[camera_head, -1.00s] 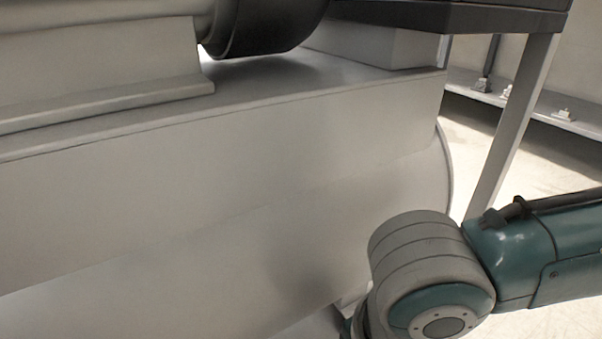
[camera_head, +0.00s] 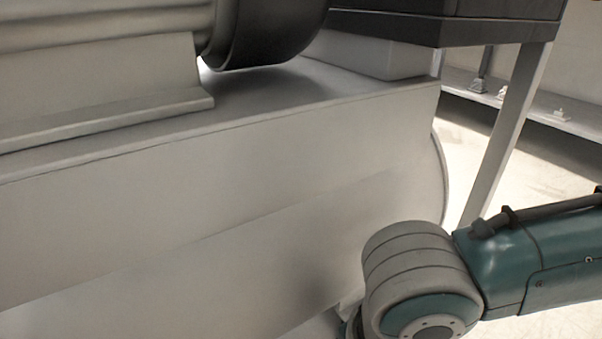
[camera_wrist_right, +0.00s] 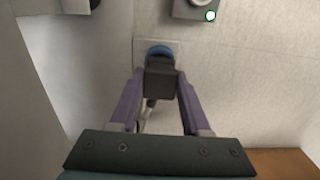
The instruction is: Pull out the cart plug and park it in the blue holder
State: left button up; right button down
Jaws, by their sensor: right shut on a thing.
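In the right wrist view, the two purple fingers of my right gripper (camera_wrist_right: 160,74) are shut on a black plug (camera_wrist_right: 160,84). A grey cable runs from the plug back between the fingers. Just beyond the plug, the top of the blue holder (camera_wrist_right: 159,50) shows as a rounded blue edge on a pale plate. The plug covers the rest of it, so I cannot tell whether the plug touches or sits in it. In the head view my right arm enters from the right, its gripper out of frame. My left gripper is in neither view.
A grey fitting with a lit green lamp (camera_wrist_right: 210,15) is on the wall at the top of the right wrist view. A pale panel (camera_wrist_right: 85,70) stands close on the left. In the head view the large grey compressor body (camera_head: 230,170) fills the left and middle.

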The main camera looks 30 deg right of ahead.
dwell(0.6)
jog(key=shift+p, duration=0.45)
jog(key=shift+f+b, duration=0.5)
jog(key=shift+f, duration=0.2)
jog(key=c, duration=0.7)
grip_release()
jog(key=shift+o, duration=0.2)
jog(key=shift+r, duration=0.15)
